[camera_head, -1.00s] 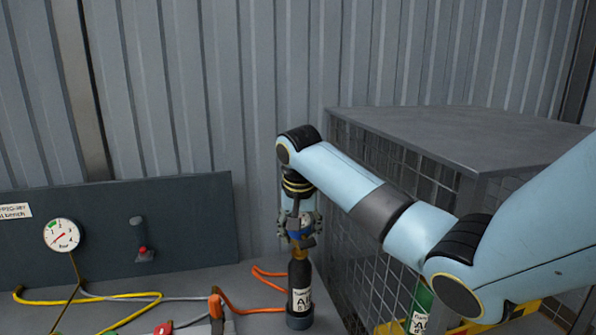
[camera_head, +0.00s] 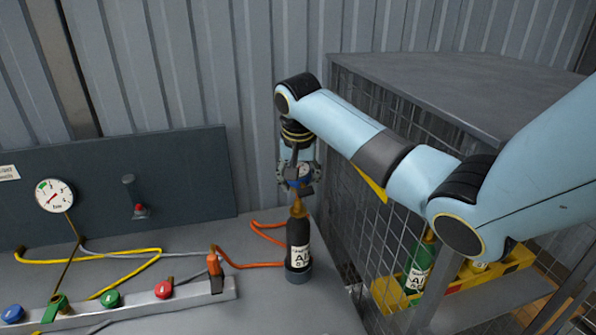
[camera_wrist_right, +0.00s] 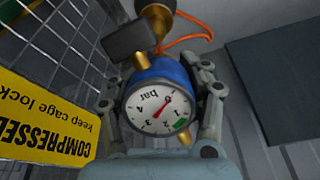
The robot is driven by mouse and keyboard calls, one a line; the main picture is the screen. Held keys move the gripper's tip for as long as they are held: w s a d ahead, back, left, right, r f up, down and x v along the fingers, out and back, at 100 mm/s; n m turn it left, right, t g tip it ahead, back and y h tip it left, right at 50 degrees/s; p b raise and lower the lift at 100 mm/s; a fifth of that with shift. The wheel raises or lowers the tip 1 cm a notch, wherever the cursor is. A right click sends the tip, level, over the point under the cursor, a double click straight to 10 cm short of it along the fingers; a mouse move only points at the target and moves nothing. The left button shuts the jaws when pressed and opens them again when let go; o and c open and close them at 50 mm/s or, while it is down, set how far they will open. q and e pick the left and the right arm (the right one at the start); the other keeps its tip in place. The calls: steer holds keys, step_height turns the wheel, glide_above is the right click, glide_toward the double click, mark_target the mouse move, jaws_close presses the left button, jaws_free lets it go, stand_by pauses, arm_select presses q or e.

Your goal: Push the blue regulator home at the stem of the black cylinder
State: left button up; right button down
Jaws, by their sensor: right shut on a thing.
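The black cylinder (camera_head: 298,243) stands upright on the bench with a white label and a brass-coloured neck. My right gripper (camera_head: 297,178) points down above it, shut on the blue regulator (camera_head: 304,170). In the right wrist view the blue regulator (camera_wrist_right: 172,70) sits between both fingers, its white dial facing the camera. A brass stem (camera_wrist_right: 158,22) and a dark block (camera_wrist_right: 130,41) show just beyond the regulator. The regulator is close at the stem, but I cannot tell if it is fully seated. My left gripper is not in view.
A mesh cage (camera_head: 385,200) with a grey top stands close right of the cylinder, holding a green cylinder (camera_head: 418,268). An orange hose (camera_head: 250,265) runs left of the black cylinder. A rail with coloured knobs (camera_head: 150,303) lies front left. A panel (camera_head: 170,170) stands behind.

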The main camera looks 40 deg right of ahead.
mark_target(299, 186)
steer(key=shift+s+a+g, duration=0.2)
steer(key=shift+s+g, duration=0.05)
steer(key=shift+g, duration=0.05)
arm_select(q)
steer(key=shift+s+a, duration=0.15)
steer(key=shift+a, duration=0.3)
arm_select(e)
steer(key=shift+s+a+f+g+y, duration=0.15)
steer(key=shift+s+a+g+y, duration=0.35)
steer(key=shift+g+y, duration=0.3)
steer(key=shift+s+a+f+g+y, duration=0.15)
steer(key=shift+s+a+g+y, duration=0.25)
steer(key=shift+g+y, duration=0.4)
steer(key=shift+d, duration=0.1)
arm_select(q)
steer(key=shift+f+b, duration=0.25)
steer(key=shift+b, duration=0.05)
arm_select(e)
steer(key=shift+w+d+r, duration=0.1)
steer(key=shift+w+d, duration=0.35)
steer(key=shift+w, duration=0.1)
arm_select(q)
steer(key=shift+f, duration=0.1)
arm_select(e)
steer(key=shift+f, duration=0.25)
arm_select(q)
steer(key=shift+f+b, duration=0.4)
steer(key=shift+b, duration=0.05)
arm_select(e)
steer(key=shift+f, duration=0.95)
